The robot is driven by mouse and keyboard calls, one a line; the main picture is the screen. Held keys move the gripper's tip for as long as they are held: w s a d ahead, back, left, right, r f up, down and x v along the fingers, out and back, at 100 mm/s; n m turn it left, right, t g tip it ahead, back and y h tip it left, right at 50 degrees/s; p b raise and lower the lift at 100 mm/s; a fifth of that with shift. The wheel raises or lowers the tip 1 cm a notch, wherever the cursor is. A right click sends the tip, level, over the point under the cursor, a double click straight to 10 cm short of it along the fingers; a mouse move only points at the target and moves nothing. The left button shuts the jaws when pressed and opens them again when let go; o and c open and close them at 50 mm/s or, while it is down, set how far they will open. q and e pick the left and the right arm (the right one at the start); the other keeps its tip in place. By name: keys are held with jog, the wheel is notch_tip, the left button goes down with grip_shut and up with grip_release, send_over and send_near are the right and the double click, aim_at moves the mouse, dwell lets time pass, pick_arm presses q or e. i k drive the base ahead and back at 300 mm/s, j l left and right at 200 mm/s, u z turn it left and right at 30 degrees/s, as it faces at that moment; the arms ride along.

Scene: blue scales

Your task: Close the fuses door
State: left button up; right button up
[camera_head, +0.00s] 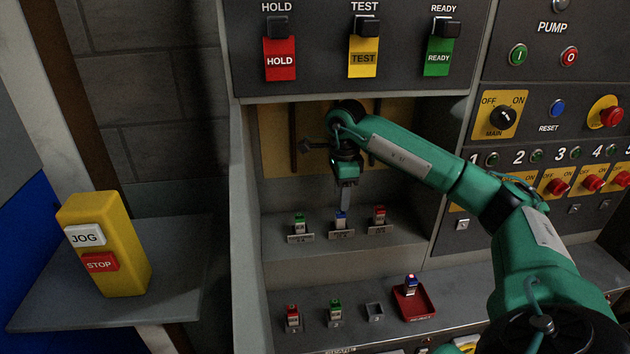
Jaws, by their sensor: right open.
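My right arm, green, reaches in from the lower right into the open fuse recess. My right gripper (345,197) points down inside it, just above the blue fuse (341,220) of the upper row. Its jaws are open, and the small fingers show nearly edge-on. A green fuse (299,224) and a red fuse (379,215) stand to either side in that row. No door panel covers the recess; I cannot tell which part is the fuses door. The grey upright (241,220) at the recess's left edge may be a side wall. My left gripper is not in view.
On the lower ledge stand a red fuse (292,318), a green fuse (335,312), an empty socket (374,312) and a red tray (421,308) with a blue fuse. A yellow JOG/STOP box (112,262) stands left. Switch panels (330,60) overhang the recess.

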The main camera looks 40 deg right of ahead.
aim_at(252, 329)
jog(key=k, duration=1.5)
